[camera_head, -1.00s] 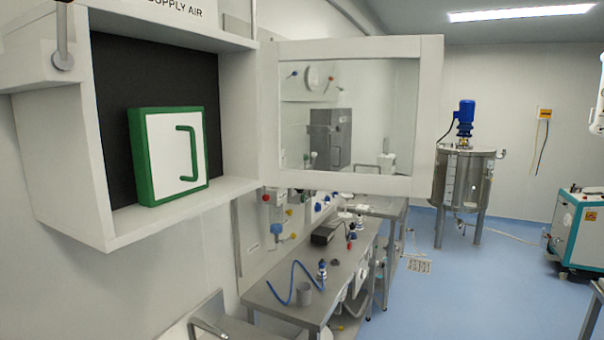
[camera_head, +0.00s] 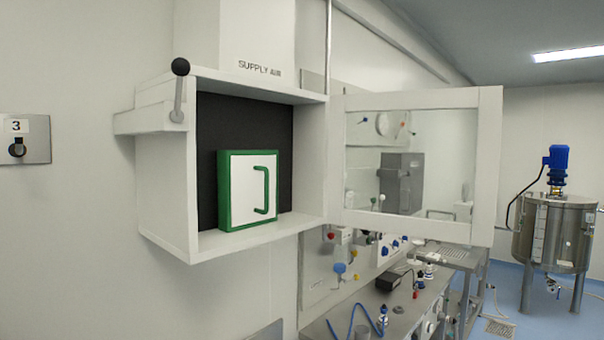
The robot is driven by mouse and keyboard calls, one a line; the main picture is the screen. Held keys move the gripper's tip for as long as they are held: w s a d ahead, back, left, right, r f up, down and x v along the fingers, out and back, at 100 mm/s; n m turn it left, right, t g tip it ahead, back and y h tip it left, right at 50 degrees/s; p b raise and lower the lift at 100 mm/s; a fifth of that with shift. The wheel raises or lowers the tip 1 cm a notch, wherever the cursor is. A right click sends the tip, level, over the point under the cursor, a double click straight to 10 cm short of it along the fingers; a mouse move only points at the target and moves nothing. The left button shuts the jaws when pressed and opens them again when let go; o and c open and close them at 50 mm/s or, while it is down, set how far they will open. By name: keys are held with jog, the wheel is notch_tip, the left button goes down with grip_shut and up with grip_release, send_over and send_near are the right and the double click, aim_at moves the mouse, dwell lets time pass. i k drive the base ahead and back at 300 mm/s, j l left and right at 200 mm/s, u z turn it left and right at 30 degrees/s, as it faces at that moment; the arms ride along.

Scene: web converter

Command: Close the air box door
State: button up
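The air box (camera_head: 165,190) is a white wall-mounted box labelled "SUPPLY" above, with a dark inside. Its door (camera_head: 493,170) is a white frame with a clear window, hinged at the box's right edge. The door stands wide open, swung out to the right. A green-framed white panel (camera_head: 249,190) with a green handle stands inside the box. A lever with a black knob (camera_head: 180,67) sits on the box's upper left side. My gripper is not in view.
A steel bench (camera_head: 420,300) with bottles, a blue tube and small fittings runs below and behind the door. A steel tank (camera_head: 552,235) with a blue motor (camera_head: 558,160) stands at the right. A wall plate marked 3 (camera_head: 25,140) is at the left.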

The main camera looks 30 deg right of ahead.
aim_at(488, 100)
jog(key=l+u, duration=0.25)
jog(key=l, duration=0.15)
jog(key=l+u, duration=0.25)
jog(key=l, duration=0.15)
jog(key=k+l+u, duration=0.1)
jog(key=l+u, duration=0.15)
jog(key=l, duration=0.15)
jog(key=k+l+u, duration=0.15)
jog(key=l+u, duration=0.15)
jog(key=k+l+u, duration=0.25)
jog(key=l, duration=0.2)
jog(key=l+u, duration=0.25)
jog(key=k+l, duration=0.3)
jog(key=l, duration=0.2)
jog(key=k+l, duration=0.35)
jog(key=l, duration=0.2)
jog(key=k+l+u, duration=0.1)
jog(key=k+l, duration=0.2)
jog(key=l, duration=0.2)
jog(key=k+l, duration=0.35)
jog(key=l, duration=0.15)
jog(key=k+l+u, duration=0.25)
jog(key=i+l, duration=0.1)
